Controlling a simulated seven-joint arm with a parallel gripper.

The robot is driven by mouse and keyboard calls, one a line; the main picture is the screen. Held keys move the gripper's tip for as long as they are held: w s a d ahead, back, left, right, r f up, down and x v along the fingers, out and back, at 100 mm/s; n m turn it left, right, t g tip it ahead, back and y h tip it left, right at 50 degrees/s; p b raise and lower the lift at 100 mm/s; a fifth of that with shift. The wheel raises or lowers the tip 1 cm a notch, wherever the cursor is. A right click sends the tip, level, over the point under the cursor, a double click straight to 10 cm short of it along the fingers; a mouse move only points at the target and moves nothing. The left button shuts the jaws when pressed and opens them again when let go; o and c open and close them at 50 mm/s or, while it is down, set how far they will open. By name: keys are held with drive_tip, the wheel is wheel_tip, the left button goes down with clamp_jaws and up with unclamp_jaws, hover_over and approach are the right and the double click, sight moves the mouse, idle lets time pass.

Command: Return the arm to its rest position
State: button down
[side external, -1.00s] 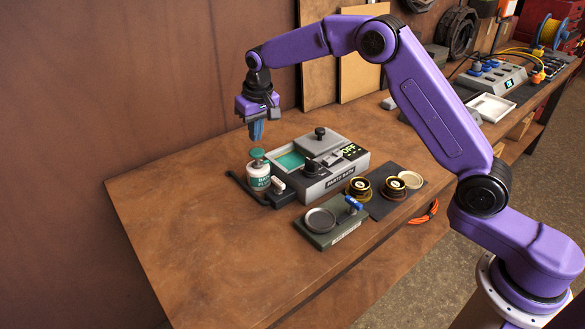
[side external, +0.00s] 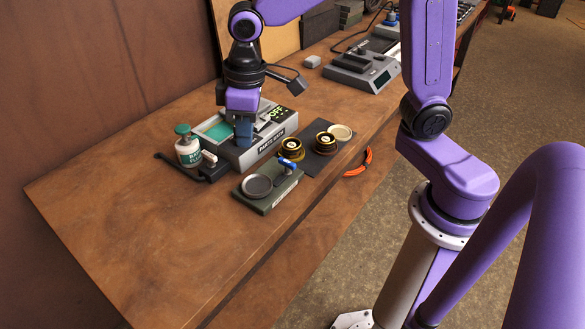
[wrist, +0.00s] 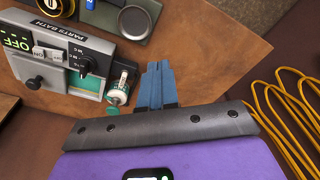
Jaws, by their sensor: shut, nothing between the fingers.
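My gripper (side external: 243,133) hangs from the wrist with its blue fingers pointing down, in front of the parts bath (side external: 262,150) in the side view. In the wrist view, my gripper (wrist: 158,68) has its two blue fingers together with nothing between them. The bare brown bench top (wrist: 210,60) lies beyond the tips. The parts bath (wrist: 100,44) is to their left, its display reading OFF. A white bottle with a green cap (side external: 188,150) stands left of the bath. The exact height of the fingers above the bench is hard to tell.
A green base with a round dish (side external: 259,200) stands in front of the bath. Two brass-coloured round parts, one here (side external: 290,148), stand beside or on a dark mat (side external: 316,166). A grey device (side external: 357,72) is farther back. The bench's front left (side external: 150,240) is clear.

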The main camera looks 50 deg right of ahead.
drive_tip(key=s+d+f+n, duration=0.1)
drive_tip(key=s+d, duration=0.4)
drive_tip(key=s, duration=0.5)
drive_tip(key=s+d+f+n, duration=0.1)
drive_tip(key=s+d+n, duration=0.3)
drive_tip(key=s, duration=0.6)
drive_tip(key=shift+s+d+f+n+g, duration=0.15)
drive_tip(key=shift+s+d+n+g, duration=0.2)
drive_tip(key=shift+d, duration=0.45)
